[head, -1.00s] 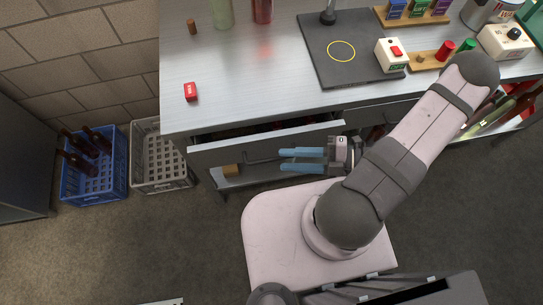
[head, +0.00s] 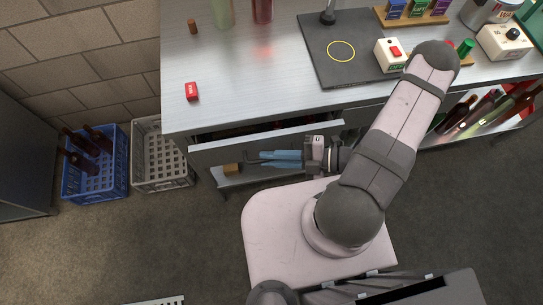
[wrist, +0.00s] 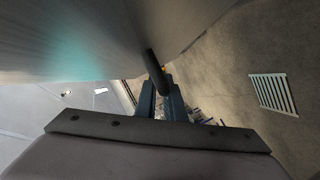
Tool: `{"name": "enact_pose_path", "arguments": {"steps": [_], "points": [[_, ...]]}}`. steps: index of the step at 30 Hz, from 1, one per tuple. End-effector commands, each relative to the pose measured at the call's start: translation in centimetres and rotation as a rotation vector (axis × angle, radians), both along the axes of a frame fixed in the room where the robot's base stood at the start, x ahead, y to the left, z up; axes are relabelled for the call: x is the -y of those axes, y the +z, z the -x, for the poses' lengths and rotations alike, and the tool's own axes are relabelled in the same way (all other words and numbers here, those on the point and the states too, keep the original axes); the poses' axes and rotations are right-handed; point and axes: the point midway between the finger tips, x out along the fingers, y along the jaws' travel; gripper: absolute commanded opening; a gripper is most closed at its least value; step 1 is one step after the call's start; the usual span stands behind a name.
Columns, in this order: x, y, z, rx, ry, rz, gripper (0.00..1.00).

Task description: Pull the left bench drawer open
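The left bench drawer (head: 215,154) stands a little open, with a narrow dark gap showing behind its front edge. Its dark bar handle (head: 253,162) runs along the front, and the handle also crosses the wrist view (wrist: 152,66). My gripper (head: 272,159) is in front of the drawer, its blue fingers close together. In the wrist view the fingers (wrist: 162,98) lie on both sides of the handle bar and look shut on it. The fingers hide part of the handle in the head view. The drawer's contents are mostly hidden.
A blue crate (head: 75,190) with bottles and a grey crate (head: 160,182) stand on the floor at left.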

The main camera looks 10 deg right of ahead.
Motion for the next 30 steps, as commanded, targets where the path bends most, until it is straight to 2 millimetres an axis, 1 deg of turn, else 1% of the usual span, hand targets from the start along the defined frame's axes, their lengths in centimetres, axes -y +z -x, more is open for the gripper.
{"name": "enact_pose_path", "arguments": {"steps": [8,14,20,30], "points": [[0.0,0.0,0.1,0.000,0.001,0.001,0.00],[0.0,0.0,1.2,-0.003,-0.003,-0.001,0.00],[0.0,0.1,3.8,-0.003,-0.007,-0.002,0.00],[0.1,0.1,9.7,-0.002,-0.012,0.001,0.00]]}}
